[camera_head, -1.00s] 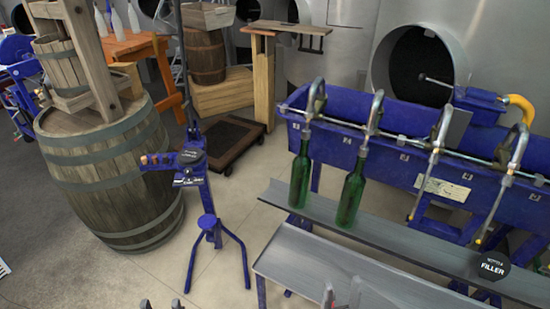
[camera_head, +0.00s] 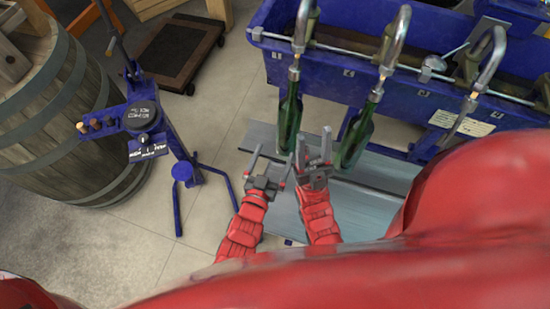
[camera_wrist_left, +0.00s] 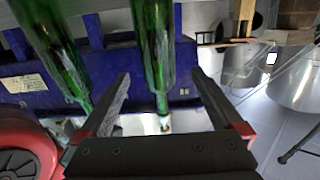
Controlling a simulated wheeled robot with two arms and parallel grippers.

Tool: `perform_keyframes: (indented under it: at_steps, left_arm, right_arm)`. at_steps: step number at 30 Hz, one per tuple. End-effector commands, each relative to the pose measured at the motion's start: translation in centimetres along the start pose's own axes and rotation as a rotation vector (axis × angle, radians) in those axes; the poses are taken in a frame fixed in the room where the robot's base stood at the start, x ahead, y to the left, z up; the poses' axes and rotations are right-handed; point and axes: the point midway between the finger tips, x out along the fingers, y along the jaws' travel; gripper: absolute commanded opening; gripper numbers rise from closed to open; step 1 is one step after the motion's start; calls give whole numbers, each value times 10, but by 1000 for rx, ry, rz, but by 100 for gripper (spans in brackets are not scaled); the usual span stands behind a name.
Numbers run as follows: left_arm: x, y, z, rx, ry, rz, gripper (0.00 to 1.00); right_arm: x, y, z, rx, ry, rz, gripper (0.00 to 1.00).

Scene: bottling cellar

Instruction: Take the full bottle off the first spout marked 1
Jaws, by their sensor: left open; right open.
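Two green bottles hang at the spouts of a blue filler. The left bottle (camera_head: 290,116) is under the leftmost curved metal spout (camera_head: 302,28); the right bottle (camera_head: 355,137) is under the spout beside it. The marks on the filler are too small to read surely, and fill levels do not show. My left gripper (camera_head: 268,168) is open and empty, in front and slightly left of the left bottle. In the left wrist view this bottle (camera_wrist_left: 154,45) appears between the fingers, apart from them. My right gripper (camera_head: 313,150) is open and empty between the two bottles, nearer me.
A grey shelf (camera_head: 262,136) lies below the bottles. The blue trough (camera_head: 330,75) is behind them. A blue stand (camera_head: 140,118) with corks and a wooden barrel (camera_head: 60,110) are on the left. Floor between stand and filler is free.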

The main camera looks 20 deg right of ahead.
Motion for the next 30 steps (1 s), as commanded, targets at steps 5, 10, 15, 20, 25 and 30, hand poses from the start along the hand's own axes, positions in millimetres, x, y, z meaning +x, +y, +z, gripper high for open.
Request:
perform_keyframes:
  at_steps: [5,10,15,20,25,30]
  left_arm:
    - [-2,7,15,1,-69,6,100]
    - [4,7,15,1,-66,6,100]
    - [14,7,15,1,-64,6,100]
    - [26,7,16,1,-64,6,100]
    - [40,7,17,1,-63,6,100]
    - [54,7,17,0,-62,5,100]
  right_arm:
    - [0,0,0,0,0,0,50]
    - [-1,0,0,0,0,0,50]
    - [-4,0,1,0,0,0,50]
    - [-7,0,1,0,0,0,50]
    - [-10,0,2,0,0,0,50]
    - [-13,-1,2,0,0,0,50]
